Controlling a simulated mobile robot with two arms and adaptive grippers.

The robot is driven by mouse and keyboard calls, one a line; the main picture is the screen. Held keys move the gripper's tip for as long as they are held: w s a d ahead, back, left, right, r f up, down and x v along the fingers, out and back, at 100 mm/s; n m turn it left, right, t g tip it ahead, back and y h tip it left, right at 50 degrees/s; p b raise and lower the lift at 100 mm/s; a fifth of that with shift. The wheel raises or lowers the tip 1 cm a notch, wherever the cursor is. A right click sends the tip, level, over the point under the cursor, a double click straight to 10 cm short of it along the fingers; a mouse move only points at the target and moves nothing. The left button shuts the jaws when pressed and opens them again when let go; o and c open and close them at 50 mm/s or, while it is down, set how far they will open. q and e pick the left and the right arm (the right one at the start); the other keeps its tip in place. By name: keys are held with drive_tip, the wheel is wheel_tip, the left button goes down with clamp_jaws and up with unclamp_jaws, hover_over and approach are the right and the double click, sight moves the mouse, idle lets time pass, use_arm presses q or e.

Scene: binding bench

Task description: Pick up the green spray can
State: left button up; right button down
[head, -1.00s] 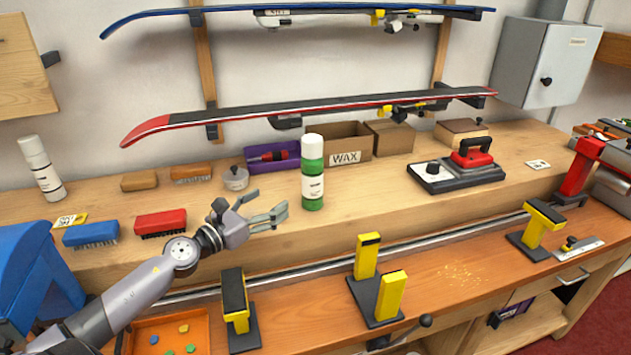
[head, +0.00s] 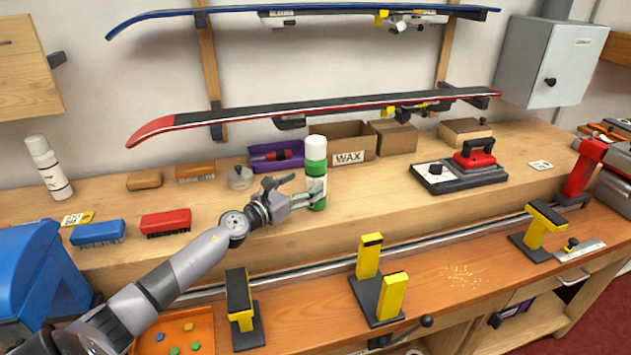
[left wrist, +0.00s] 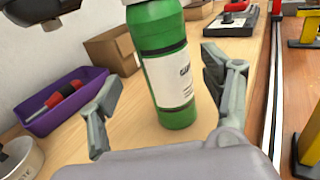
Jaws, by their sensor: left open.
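The green spray can (head: 315,172) stands upright on the raised wooden shelf of the bench, with a white cap and white label. My left gripper (head: 300,192) is at the can, its fingers reaching toward the can's lower half. In the left wrist view the can (left wrist: 165,60) stands between the two spread fingers of the left gripper (left wrist: 165,105), with a gap visible on each side. The can's top is cut off in that view. My right gripper is not in view.
Red (head: 166,222) and blue (head: 98,233) brushes lie left of my gripper. A waxing iron (head: 474,155) sits to the right, with clear shelf between.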

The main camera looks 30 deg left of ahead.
sight(308, 182)
use_arm(q)
drive_tip(key=shift+w+d, duration=0.2)
drive_tip(key=shift+w, duration=0.55)
drive_tip(key=shift+w+d, duration=0.15)
drive_tip(key=shift+w, duration=0.6)
drive_tip(key=shift+w+d, duration=0.2)
drive_tip(key=shift+w, duration=0.55)
drive_tip(key=c, duration=1.2)
